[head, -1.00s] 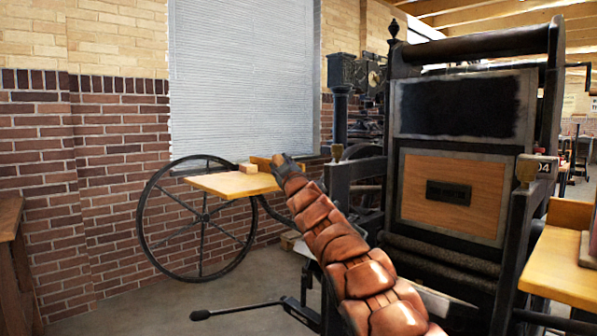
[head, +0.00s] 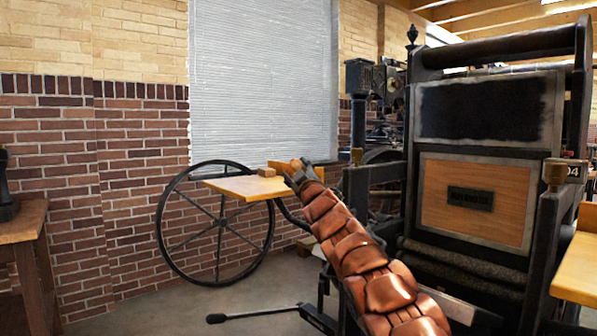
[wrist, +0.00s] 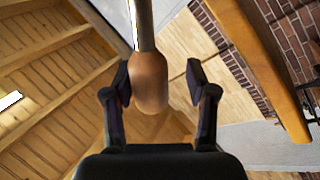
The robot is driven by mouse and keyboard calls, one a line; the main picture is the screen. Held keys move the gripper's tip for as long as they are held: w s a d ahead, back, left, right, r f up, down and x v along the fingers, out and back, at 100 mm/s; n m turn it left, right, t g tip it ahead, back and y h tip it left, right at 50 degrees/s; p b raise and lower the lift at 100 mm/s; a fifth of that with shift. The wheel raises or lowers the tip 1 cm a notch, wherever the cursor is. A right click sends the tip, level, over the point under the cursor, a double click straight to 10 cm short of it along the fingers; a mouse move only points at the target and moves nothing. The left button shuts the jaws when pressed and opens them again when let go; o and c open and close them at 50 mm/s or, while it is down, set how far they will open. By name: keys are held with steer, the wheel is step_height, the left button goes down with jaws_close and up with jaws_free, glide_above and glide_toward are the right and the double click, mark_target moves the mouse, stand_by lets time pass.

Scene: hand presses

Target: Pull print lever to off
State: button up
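My gripper (wrist: 157,85) is open in the wrist view, with one dark finger on each side of a brown wooden handle (wrist: 150,82) on a thin rod. The handle may be the print lever; no label shows. In the head view my gripper (head: 303,173) is small and dark at the far end of my copper-coloured arm, in front of the yellow wooden board. The black press (head: 472,190) stands right of my arm.
A long black-tipped lever (head: 255,313) sticks out low at the press's left. A wooden table (head: 25,225) is at the left edge. Floor between table and wheel is clear.

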steer(key=shift+d+r, duration=0.1)
steer(key=shift+d, duration=0.1)
steer(key=shift+s, duration=0.4)
steer(key=v, duration=1.1)
steer(key=shift+f, duration=0.25)
stand_by(0.4)
steer(key=shift+d, duration=0.15)
